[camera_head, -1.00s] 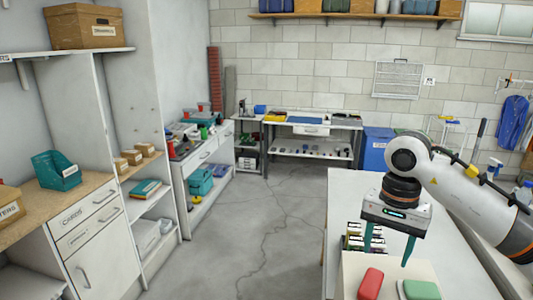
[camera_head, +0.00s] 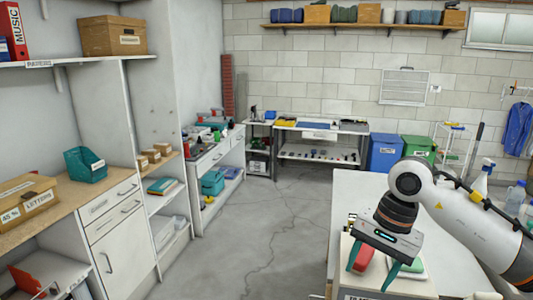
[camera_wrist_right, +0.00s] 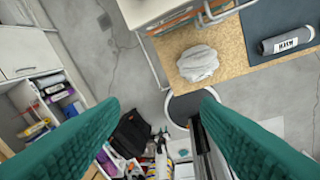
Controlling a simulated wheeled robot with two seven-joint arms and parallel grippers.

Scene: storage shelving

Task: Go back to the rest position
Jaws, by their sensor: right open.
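My right gripper (camera_head: 370,266) is at the lower right of the head view, above the white table. Its two teal fingers are spread apart with nothing between them. In the picture the fingers overlap a red item and a green item (camera_head: 415,266) on a pale box; I cannot tell how far above them they are. In the right wrist view the fingers (camera_wrist_right: 160,108) frame the floor from both sides, with nothing gripped. My left gripper is not in view.
The white table (camera_head: 352,188) stands under my right arm. Shelving with a wooden counter (camera_head: 108,186) lines the left side. Open concrete floor (camera_head: 265,235) lies between.

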